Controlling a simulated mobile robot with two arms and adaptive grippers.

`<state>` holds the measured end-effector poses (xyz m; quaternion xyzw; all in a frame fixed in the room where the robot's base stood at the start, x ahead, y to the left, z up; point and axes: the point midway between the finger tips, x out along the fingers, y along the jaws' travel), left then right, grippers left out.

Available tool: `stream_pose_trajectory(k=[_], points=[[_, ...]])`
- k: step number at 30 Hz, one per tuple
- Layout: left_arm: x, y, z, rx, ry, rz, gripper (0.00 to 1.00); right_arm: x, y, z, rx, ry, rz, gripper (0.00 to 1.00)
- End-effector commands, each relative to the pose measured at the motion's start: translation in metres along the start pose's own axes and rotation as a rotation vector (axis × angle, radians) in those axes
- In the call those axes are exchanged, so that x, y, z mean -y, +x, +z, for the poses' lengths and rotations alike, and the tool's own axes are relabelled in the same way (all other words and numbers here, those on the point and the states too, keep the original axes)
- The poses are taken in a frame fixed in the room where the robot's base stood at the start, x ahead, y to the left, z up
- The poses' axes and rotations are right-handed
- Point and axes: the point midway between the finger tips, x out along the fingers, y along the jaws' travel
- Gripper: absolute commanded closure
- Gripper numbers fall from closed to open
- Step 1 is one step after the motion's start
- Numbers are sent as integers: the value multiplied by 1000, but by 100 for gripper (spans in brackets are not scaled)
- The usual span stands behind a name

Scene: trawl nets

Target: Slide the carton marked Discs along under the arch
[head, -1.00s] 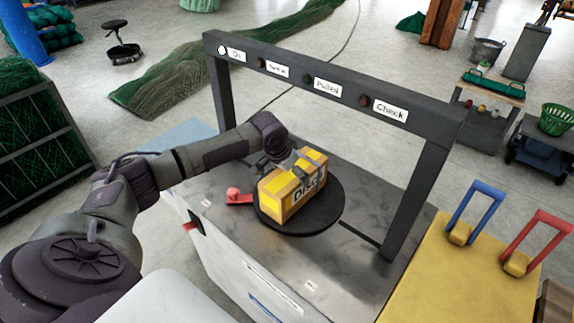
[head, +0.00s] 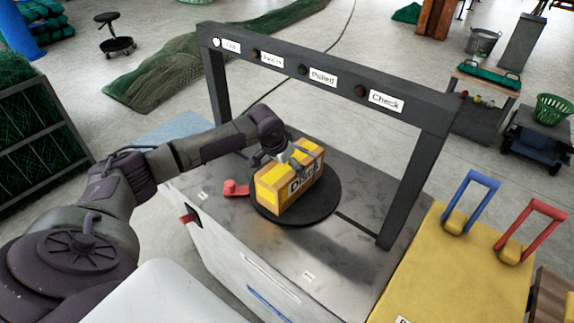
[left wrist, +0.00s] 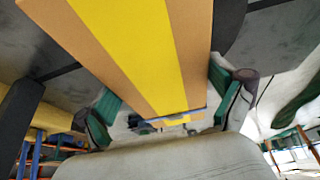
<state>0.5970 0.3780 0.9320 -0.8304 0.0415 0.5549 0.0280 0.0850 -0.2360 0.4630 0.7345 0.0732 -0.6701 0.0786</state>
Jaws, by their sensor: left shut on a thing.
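The carton marked Discs (head: 288,190) is brown with a yellow band and a white label. In the left wrist view the carton (left wrist: 150,45) fills the upper middle, with a green-padded finger of my left gripper (left wrist: 167,105) on each side. My right gripper is not in view.
The arch's right post (head: 405,190) stands to the right of the carton. A red lever (head: 236,188) lies left of the plate. A yellow table (head: 440,265) with a blue handle (head: 472,203) and a red handle (head: 532,232) stands at the right.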

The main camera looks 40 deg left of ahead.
Motion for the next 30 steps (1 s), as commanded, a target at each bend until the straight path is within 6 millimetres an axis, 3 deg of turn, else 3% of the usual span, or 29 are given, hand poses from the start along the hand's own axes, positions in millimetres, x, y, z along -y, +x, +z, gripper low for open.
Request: stream_pose_trajectory(k=[1,6,30], points=[[0,0,0,0,0,-1,43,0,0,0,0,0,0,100],[0,0,0,0,0,-1,69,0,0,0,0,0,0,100],[-1,14,-34,-5,0,-1,69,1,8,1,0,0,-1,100]])
